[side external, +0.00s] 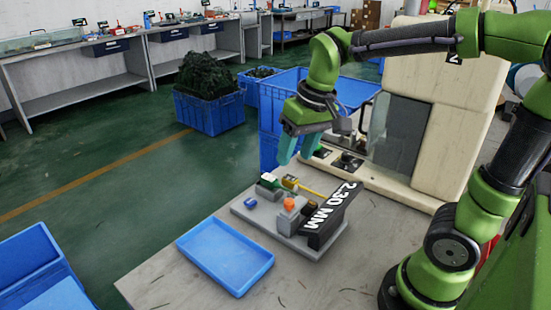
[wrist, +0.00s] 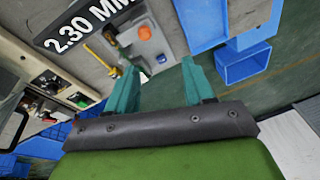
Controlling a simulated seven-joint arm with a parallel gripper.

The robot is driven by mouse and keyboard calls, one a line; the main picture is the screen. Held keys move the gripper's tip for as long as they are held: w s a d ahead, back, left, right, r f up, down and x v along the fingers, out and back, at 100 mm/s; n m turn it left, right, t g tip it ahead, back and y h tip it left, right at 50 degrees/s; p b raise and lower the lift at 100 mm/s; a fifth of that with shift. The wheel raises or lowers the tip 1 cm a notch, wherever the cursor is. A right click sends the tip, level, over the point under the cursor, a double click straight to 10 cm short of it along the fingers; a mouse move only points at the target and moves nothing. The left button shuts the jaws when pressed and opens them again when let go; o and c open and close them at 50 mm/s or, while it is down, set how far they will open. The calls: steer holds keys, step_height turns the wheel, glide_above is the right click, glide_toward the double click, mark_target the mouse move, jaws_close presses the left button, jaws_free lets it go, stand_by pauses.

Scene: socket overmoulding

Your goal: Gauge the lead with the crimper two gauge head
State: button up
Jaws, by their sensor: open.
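A grey gauge fixture (side external: 265,215) stands on the table, with a dark sign reading 2.30 MM (side external: 330,214) at its right. It carries an orange part (side external: 289,204), a green-and-white part (side external: 268,181) and a yellow part (side external: 290,182). A thin yellow strip, perhaps the lead (side external: 313,191), runs from the yellow part toward the sign. Which part is the crimper two gauge head I cannot tell. My gripper (side external: 292,158) is open and empty above the back of the fixture, teal fingers pointing down. In the wrist view the fingers (wrist: 158,82) are apart, with the orange part (wrist: 145,32) beyond them.
An empty blue tray (side external: 225,256) lies on the table in front of the fixture. A cream machine with a dark window (side external: 398,138) stands behind right. Blue crates (side external: 335,88) stand behind my gripper. The table's front right is clear.

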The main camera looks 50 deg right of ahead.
mark_target(289, 200)
steer(key=f+g, duration=0.1)
steer(key=f, duration=0.3)
steer(key=w+d+f, duration=0.1)
steer(key=f, duration=0.4)
steer(key=w+f+g, duration=0.1)
steer(key=f, duration=0.4)
steer(key=shift+w+d+f+g+h, duration=0.2)
steer(key=shift+f+g+h, duration=0.1)
steer(key=shift+h, duration=0.1)
jaws_close()
